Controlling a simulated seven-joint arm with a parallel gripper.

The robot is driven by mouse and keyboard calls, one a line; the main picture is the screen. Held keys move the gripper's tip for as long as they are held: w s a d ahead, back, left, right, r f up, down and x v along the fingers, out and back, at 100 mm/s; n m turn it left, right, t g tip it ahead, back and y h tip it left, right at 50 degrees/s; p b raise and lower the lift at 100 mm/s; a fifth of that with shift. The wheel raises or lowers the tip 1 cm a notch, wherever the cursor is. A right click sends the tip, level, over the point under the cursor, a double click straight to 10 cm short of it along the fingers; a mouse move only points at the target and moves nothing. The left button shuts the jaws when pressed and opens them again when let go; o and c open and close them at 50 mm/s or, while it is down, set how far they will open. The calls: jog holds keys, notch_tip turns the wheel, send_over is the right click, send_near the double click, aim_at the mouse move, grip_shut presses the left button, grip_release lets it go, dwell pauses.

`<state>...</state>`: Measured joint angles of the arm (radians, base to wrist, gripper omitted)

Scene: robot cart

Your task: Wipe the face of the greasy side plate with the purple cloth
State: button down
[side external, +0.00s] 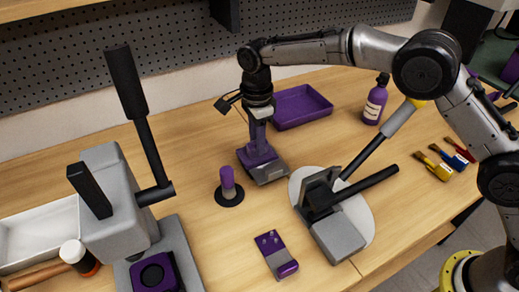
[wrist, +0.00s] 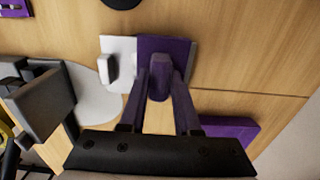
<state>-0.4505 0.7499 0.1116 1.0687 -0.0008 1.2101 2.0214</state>
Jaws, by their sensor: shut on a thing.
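My gripper (side external: 257,140) points down at the middle of the bench and is shut on the purple upright tab (wrist: 159,78) of a flat square piece. This piece (side external: 268,174) is part purple and part pale grey, and sits at or just above the wood; I cannot tell if it touches. In the wrist view its pale half (wrist: 118,48) carries a small upright block. A white round disc (side external: 361,214), which also shows in the wrist view (wrist: 92,98), lies to the right of it, apart. I cannot make out a soft cloth or any grease.
A grey device with black handles (side external: 338,238) stands over the disc. A purple tray (side external: 303,104) lies behind my gripper, a purple bottle (side external: 376,98) to its right. A purple peg (side external: 228,184) and a pinned purple part (side external: 277,255) are nearby. A lever press (side external: 118,190) stands left.

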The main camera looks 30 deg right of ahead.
aim_at(271, 148)
jog(key=shift+a+f, duration=0.1)
jog(key=shift+a, duration=0.05)
jog(key=shift+a, duration=1.15)
jog(key=shift+d, duration=0.15)
jog(key=shift+d, duration=2.15)
jog(key=shift+d, duration=1)
